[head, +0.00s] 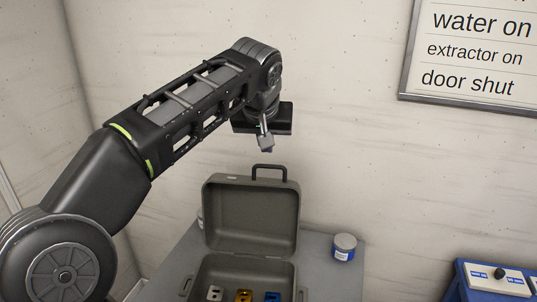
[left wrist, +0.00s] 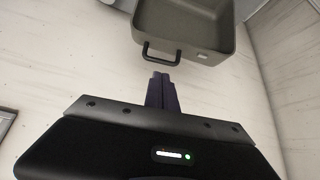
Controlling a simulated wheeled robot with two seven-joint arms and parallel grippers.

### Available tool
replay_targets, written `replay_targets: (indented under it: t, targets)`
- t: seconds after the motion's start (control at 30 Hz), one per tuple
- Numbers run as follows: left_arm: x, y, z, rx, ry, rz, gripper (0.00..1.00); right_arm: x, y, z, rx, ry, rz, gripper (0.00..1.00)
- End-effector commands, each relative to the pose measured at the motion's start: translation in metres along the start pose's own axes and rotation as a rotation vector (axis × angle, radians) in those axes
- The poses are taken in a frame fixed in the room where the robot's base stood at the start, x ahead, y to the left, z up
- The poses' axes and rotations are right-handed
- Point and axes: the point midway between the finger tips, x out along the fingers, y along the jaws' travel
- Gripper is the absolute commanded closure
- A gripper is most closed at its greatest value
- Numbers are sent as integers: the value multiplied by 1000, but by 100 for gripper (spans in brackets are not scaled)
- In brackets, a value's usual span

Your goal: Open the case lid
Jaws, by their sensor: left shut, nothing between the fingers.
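The grey-green case stands on a grey table with its lid (head: 250,215) raised upright, inner side facing me. The lid's dark handle (head: 269,171) sticks up from its top edge. The case base (head: 222,266) holds several small parts, cut off by the bottom of the head view. My left gripper (head: 267,148) is shut and empty, just above the handle and apart from it. In the left wrist view the shut fingers (left wrist: 161,90) point toward the handle (left wrist: 161,54) and the lid (left wrist: 190,25), with a small gap. My right gripper is in neither view.
A small tin with a blue label (head: 344,247) stands right of the case on the table (head: 325,277). A blue control box (head: 492,280) is at the lower right. A framed sign (head: 472,50) hangs on the wall behind.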

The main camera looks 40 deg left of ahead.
Motion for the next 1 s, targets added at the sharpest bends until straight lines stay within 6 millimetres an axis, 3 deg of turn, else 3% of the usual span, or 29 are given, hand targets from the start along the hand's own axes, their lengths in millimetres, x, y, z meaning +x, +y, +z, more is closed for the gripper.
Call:
replay_targets:
  t: [0.1, 0.27, 0.87, 1.0]
  targets:
    - [-20, 0, 0, 1, 0, 0, 100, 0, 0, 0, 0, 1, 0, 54]
    - [-35, 0, 0, 1, -1, -1, 100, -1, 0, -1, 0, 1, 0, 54]
    - [-37, 0, 0, 1, -3, -2, 100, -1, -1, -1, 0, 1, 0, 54]
    - [-46, 0, -6, 1, -3, -1, 100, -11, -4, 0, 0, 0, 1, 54]
